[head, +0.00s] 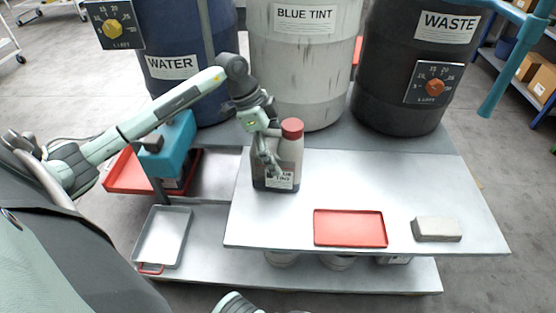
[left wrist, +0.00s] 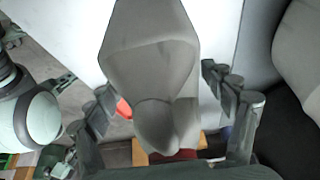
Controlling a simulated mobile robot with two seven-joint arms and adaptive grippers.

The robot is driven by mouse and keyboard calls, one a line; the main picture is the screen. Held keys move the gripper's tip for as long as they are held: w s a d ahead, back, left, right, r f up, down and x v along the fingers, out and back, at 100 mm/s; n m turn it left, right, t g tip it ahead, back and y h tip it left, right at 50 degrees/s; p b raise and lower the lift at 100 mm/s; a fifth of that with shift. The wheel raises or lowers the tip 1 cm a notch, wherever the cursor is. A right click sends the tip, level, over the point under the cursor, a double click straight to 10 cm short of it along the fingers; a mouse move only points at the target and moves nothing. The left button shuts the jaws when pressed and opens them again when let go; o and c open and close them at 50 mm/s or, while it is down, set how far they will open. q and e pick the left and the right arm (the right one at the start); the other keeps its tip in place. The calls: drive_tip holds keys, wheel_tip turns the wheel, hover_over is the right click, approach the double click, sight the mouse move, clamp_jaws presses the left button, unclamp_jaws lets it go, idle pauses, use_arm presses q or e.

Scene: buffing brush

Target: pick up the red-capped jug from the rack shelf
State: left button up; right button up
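The grey red-capped jug (head: 291,153) stands upright on the metal top shelf (head: 330,182), near its back left. It has a dark lower part and a white label in front. In the left wrist view the jug (left wrist: 152,60) fills the middle, with a bit of its red cap at the bottom. My left gripper (head: 270,165) is at the jug's left side in the head view. In the left wrist view its fingers (left wrist: 160,90) are spread on either side of the jug, and a gap shows at the right finger.
A red tray (head: 350,228) and a grey block (head: 437,230) lie on the front of the shelf. Blue, white and dark drums (head: 305,60) stand close behind. A metal tray (head: 163,237) sits on the lower level at left. The shelf's right middle is clear.

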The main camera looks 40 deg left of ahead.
use_arm(q)
drive_tip(key=c, duration=1.3)
drive_tip(key=shift+r, duration=0.1)
